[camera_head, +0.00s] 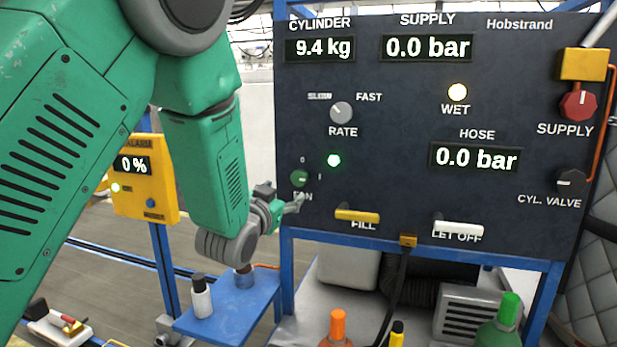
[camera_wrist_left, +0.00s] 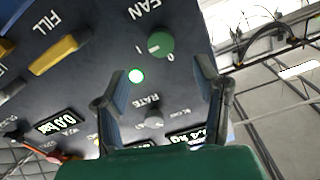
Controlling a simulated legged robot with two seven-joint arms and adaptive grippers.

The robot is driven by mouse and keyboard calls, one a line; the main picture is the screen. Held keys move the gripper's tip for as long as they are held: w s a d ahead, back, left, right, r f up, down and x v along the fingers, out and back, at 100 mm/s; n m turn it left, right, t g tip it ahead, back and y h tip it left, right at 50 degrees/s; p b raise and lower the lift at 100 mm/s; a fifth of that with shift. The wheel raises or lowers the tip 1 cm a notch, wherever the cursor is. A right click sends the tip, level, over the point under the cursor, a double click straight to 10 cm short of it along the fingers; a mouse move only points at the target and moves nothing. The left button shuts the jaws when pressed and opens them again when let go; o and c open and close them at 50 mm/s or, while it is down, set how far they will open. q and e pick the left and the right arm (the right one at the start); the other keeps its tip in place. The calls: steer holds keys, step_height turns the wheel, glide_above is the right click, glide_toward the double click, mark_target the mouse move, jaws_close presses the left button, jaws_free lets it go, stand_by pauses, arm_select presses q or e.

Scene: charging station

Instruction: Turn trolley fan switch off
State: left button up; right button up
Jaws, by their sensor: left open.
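The fan switch (camera_head: 299,178) is a round green knob on the dark panel (camera_head: 400,110), with marks 0 and I. Its white line seems to point toward the I. A green lamp (camera_head: 334,160) beside it is lit. My left gripper (camera_head: 283,197) is open in front of the panel, just below and left of the knob in the head view. In the left wrist view, the knob (camera_wrist_left: 160,44) shows between and beyond the open fingers (camera_wrist_left: 162,72), with no visible contact. My right gripper is not in view.
The rate knob (camera_head: 341,112), yellow fill lever (camera_head: 357,215) and white let-off lever (camera_head: 458,228) are nearby on the panel. A blue shelf (camera_head: 235,310) with small bottles lies below my left arm. A yellow alarm box (camera_head: 145,180) stands at left.

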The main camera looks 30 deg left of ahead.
mark_target(298, 180)
arm_select(q)
steer(key=p+x, duration=0.2)
steer(key=x, duration=0.8)
steer(key=shift+d+r, duration=0.1)
steer(key=shift+w+a, duration=0.2)
steer(key=shift+w, duration=0.45)
steer(key=shift+c, duration=0.5)
steer(key=c, duration=1.1)
